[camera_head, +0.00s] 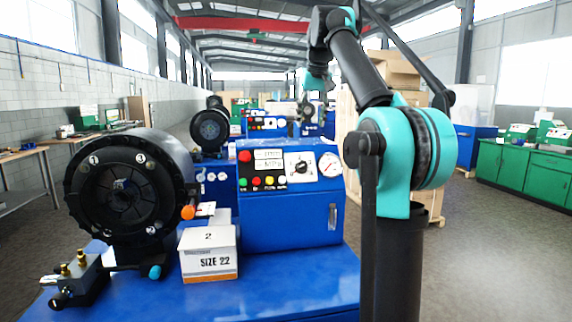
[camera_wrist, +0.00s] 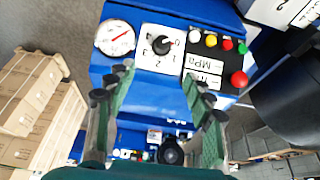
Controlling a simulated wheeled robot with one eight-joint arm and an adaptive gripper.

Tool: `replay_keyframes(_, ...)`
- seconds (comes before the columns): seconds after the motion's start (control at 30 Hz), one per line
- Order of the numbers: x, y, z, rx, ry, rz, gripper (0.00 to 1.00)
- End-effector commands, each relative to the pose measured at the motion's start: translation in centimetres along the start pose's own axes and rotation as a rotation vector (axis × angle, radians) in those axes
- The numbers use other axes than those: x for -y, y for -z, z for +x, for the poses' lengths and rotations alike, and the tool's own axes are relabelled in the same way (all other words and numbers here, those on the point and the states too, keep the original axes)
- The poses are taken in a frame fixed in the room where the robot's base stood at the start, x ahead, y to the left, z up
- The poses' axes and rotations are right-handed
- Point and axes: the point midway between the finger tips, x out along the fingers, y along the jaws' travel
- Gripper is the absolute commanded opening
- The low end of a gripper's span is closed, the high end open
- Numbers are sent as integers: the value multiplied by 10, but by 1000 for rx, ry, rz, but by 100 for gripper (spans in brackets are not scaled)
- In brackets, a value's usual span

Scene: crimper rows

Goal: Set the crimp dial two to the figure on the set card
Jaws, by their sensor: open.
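The dial (camera_head: 300,167) is a black knob on a white plate on the blue crimper's control panel. In the wrist view the dial (camera_wrist: 162,45) appears upside down, with figures around it; I cannot tell which one its pointer marks. My gripper (camera_wrist: 160,76) is open and empty, its green-padded fingers apart, facing the panel with the dial showing beyond the gap between the tips. In the head view it hangs above and behind the cabinet, small and partly unclear. A white box (camera_head: 208,255) marked "2" and "SIZE 22" stands on the blue bench. A small white card (camera_head: 206,209) lies behind it, its text unreadable.
Beside the dial are a pressure gauge (camera_head: 330,164), a display (camera_head: 268,160), a red button (camera_head: 245,156) and small coloured buttons. The black crimper head (camera_head: 122,188) stands left. Cardboard boxes (camera_wrist: 25,95) are at left in the wrist view. More crimpers stand behind.

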Motion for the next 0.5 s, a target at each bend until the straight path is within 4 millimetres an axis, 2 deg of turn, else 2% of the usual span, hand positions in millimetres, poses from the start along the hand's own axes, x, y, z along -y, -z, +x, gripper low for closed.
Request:
replay_keyframes(0.17,0,0,5,0,0,0,53)
replay_keyframes(0.27,0,0,15,0,0,0,53)
replay_keyframes(0.5,0,0,58,0,0,0,53)
